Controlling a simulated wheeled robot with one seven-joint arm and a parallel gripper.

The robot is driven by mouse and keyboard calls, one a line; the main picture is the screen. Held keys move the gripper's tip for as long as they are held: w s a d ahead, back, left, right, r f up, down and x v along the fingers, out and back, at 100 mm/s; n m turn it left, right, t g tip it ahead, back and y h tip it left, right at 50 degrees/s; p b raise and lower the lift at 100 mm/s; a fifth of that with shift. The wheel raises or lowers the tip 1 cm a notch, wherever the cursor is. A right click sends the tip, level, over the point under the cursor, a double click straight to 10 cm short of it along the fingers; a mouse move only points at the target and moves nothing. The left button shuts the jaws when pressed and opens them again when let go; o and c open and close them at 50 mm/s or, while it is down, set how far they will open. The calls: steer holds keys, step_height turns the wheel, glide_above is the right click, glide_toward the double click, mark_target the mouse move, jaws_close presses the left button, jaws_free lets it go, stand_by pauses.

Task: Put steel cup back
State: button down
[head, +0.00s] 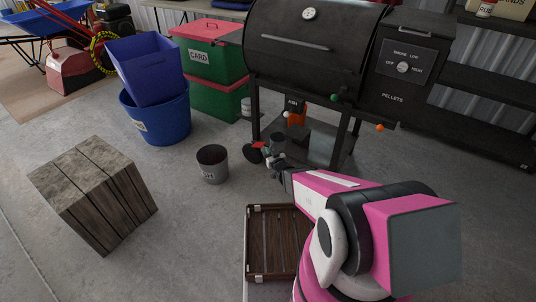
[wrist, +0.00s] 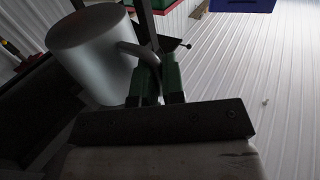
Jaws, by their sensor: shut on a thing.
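The steel cup (wrist: 88,52) is a plain grey cylinder at the upper left of the wrist view. Its curved handle lies between the two green fingers of my gripper (wrist: 160,78), which is shut on it. The cup body is to the left of the fingers. In the head view my gripper (head: 271,152) is in front of the lower part of the black grill, above the floor. The cup is too small and too mixed with the gripper to make out clearly there.
The black grill (head: 315,50) on legs stands behind my gripper. A dark bucket (head: 212,164) is on the floor to the left. A slatted wooden tray (head: 249,245) is in front. A wooden block (head: 85,185) and blue bins (head: 160,120) stand left.

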mark_target(281, 139)
steer(key=shift+w+d+f, duration=0.1)
steer(key=shift+w+d, duration=0.95)
steer(key=shift+w, duration=0.45)
steer(key=shift+w+d+f, duration=0.15)
steer(key=shift+w+d, duration=0.95)
steer(key=shift+w, duration=0.35)
steer(key=shift+w+d+f, duration=0.1)
steer(key=shift+w+d, duration=0.95)
steer(key=shift+w, duration=0.45)
steer(key=w+d+f, duration=0.1)
steer(key=w+d, duration=0.6)
steer(key=w, duration=0.2)
steer(key=shift+w+f, duration=0.25)
steer(key=shift+f, duration=0.05)
steer(key=c, duration=1.1)
jaws_free()
steer(key=shift+c, duration=0.2)
steer(key=shift+s, duration=0.1)
